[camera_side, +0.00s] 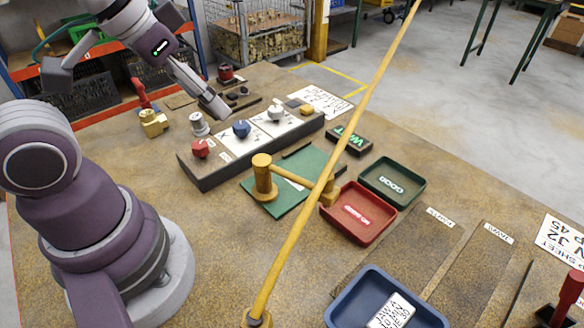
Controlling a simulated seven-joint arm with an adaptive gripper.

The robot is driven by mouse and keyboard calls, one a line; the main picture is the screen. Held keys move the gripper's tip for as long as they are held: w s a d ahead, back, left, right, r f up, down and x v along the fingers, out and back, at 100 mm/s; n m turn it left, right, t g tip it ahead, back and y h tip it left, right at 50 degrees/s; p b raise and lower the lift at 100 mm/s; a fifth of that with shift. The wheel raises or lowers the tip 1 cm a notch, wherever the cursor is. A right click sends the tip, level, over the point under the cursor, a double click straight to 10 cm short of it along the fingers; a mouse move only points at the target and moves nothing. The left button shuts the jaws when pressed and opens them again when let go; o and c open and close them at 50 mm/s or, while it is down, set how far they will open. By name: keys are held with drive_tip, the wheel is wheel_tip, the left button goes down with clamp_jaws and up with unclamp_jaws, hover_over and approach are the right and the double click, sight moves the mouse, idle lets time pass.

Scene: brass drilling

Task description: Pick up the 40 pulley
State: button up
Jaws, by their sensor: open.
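My gripper (213,103) hangs at the upper left, pointing down and to the right, above the back of the bench. It is open, and no object shows in it. Below and to the right of it stands a long dark grey block with a white-labelled top (233,143). On the block are a red knob-like piece (200,149), a blue one (241,129), a whitish one (276,113) and a yellow one (306,109). A grey-white round piece (199,124) stands behind the block. I cannot tell which piece is the 40 pulley; no number is readable.
A long yellow pole (300,215) crosses the front of the view. Red (355,213), green (392,182) and blue (352,300) trays lie to the right. A brass block (153,122) stands left.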

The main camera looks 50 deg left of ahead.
drive_tip(key=w+a+n, duration=0.2)
drive_tip(key=w+a, duration=0.2)
drive_tip(key=a, duration=0.1)
drive_tip(key=n+g+y, duration=0.1)
drive_tip(key=n+y, duration=0.1)
drive_tip(key=n, duration=0.1)
approach(196, 116)
drive_tip(key=x, duration=1)
clamp_jaws()
